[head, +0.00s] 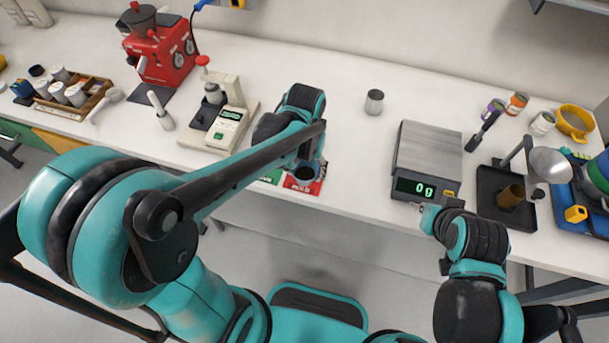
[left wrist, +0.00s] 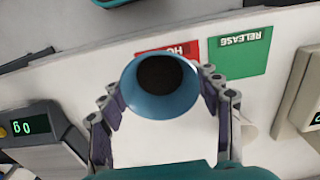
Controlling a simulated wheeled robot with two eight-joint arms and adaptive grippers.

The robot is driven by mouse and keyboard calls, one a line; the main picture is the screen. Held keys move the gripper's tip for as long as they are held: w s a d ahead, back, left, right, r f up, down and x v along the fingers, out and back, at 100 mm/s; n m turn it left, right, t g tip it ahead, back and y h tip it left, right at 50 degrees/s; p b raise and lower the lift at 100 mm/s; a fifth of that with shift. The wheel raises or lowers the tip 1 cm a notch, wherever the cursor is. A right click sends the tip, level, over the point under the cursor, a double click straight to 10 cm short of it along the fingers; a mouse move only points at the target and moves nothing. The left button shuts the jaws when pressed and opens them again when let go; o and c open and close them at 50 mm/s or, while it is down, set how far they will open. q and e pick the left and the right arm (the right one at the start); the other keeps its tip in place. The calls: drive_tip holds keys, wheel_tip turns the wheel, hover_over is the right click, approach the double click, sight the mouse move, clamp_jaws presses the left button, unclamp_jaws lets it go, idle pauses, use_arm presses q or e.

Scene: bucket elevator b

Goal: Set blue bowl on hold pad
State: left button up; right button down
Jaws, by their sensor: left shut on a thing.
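The blue bowl (left wrist: 160,107) sits between the fingers of my left gripper (left wrist: 165,112), which is shut on it. Its inside looks dark brown. In the head view the bowl (head: 305,174) is at the table's front edge, partly hidden by my left arm. The red hold pad (head: 308,187) lies under or just behind it; the bowl covers part of the pad's lettering in the left wrist view (left wrist: 150,52). I cannot tell whether bowl and pad touch. My right gripper (head: 432,217) is near the scale's front; its fingers are unclear.
The green release pad (left wrist: 240,52) lies beside the red pad. A scale (head: 428,150) reading 0 g is to the right, a cream device (head: 222,120) to the left. A grey can (head: 374,102) stands behind. A dark tray (head: 503,205) is at right.

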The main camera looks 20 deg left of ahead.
sight(304, 165)
use_arm(q)
drive_tip(key=w+f, duration=0.1)
drive_tip(key=w+a+f, duration=0.1)
drive_tip(key=w, duration=0.1)
drive_tip(key=shift+a+b, duration=0.1)
drive_tip(key=shift+b, duration=0.25)
wheel_tip(304, 165, down, 4)
drive_tip(key=shift+b, duration=0.9)
drive_tip(key=shift+r, duration=0.1)
drive_tip(key=shift+s, duration=0.1)
drive_tip(key=o, duration=1.4)
drive_tip(key=shift+f, duration=0.2)
drive_tip(key=shift+r, duration=0.1)
